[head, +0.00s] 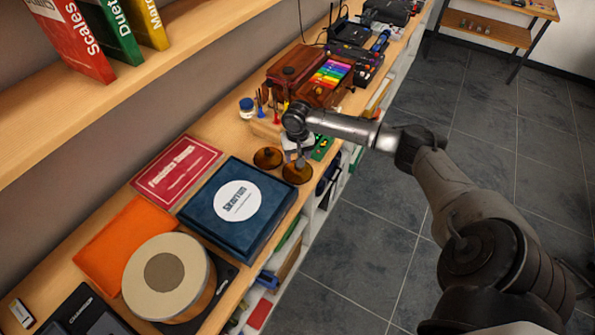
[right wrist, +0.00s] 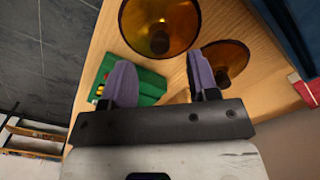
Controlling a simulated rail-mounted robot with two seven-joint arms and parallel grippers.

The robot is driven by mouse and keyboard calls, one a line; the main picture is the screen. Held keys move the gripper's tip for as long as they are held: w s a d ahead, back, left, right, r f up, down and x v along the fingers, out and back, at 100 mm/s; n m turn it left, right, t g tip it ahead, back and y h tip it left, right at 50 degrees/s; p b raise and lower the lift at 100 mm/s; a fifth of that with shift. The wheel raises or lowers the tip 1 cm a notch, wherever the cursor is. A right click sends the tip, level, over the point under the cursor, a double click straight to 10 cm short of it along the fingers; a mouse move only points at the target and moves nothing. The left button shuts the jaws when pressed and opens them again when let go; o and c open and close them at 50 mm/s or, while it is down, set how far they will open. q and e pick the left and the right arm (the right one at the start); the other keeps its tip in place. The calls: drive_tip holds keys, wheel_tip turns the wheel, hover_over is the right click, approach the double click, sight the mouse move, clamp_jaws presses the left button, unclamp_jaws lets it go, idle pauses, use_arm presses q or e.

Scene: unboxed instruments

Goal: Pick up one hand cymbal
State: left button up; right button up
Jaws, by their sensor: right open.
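Two amber-brown hand cymbals with dark knobs lie side by side on the wooden shelf. In the head view, one cymbal (head: 267,157) is on the left and the other (head: 297,173) is nearer the shelf's front edge. My right gripper (head: 300,157) is over the front-edge cymbal. In the right wrist view, my right gripper (right wrist: 160,75) is open and empty, its purple fingers spread. The front-edge cymbal (right wrist: 178,20) lies just beyond the fingertips, and the other cymbal (right wrist: 232,58) shows beside the right finger, partly hidden. My left gripper is not in view.
A blue box (head: 263,240) with a white label and a red book (head: 177,170) lie close to the cymbals. A green object (right wrist: 150,87) sits behind the left finger. A brown case with coloured bars (head: 327,75) stands farther back. The floor on the right is clear.

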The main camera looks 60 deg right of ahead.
drive_tip(key=shift+f+b, duration=0.3)
drive_tip(key=shift+f, duration=2.45)
drive_tip(key=shift+c, duration=0.3)
clamp_jaws()
drive_tip(key=shift+r, duration=0.15)
drive_tip(key=shift+r, duration=0.5)
drive_tip(key=r, duration=0.3)
drive_tip(key=shift+s+d+r+p, duration=0.2)
drive_tip(key=shift+s+d+p, duration=0.05)
drive_tip(key=shift+s+p, duration=0.1)
drive_tip(key=s+d+r+p, duration=0.1)
drive_tip(key=s+d+r, duration=0.2)
drive_tip(key=s+r, duration=0.3)
drive_tip(key=shift+s+r+p, duration=0.2)
drive_tip(key=shift+s+p, duration=0.2)
drive_tip(key=shift+s, duration=1.7)
